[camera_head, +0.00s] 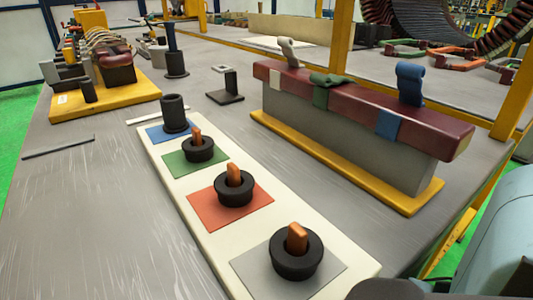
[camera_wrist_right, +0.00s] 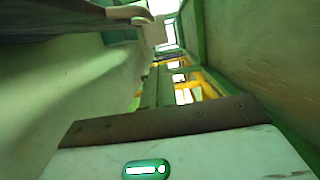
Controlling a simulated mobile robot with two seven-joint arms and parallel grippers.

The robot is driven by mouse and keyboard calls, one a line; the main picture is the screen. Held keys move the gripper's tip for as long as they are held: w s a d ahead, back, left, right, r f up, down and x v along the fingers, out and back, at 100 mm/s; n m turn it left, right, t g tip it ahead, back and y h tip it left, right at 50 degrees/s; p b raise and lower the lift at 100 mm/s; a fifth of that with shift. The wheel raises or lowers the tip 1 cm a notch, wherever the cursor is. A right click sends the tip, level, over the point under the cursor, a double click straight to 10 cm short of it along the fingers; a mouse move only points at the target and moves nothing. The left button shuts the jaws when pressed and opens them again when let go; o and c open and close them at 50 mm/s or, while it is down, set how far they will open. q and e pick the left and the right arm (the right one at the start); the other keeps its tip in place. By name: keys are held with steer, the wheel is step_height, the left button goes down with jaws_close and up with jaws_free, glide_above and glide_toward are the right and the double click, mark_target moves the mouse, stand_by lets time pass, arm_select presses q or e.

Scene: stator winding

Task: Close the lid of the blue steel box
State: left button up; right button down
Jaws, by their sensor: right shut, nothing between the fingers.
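I cannot make out the blue steel box or its lid in either view. My left gripper is not in the head view. The pale housing of my right gripper (camera_wrist_right: 160,125), with a dark screwed strip and a green oval light, fills the bottom of the right wrist view. It is shut with nothing held, and its fingertips cannot be told apart. A dark slab with a pale rounded end (camera_wrist_right: 130,14) hangs at the top left of that view. I cannot tell what it is.
A cream board (camera_head: 180,192) carries black cups on coloured squares. Right of it, a long maroon-topped block (camera_head: 345,95) stands on a yellow base. A yellow tray (camera_head: 108,101) with parts stands back left. Table between is mostly clear. Green walls flank the wrist view.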

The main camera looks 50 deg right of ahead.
steer(key=w+a, duration=0.1)
steer(key=a, duration=0.1)
steer(key=w+a, duration=0.2)
steer(key=shift+w, duration=0.1)
stand_by(0.5)
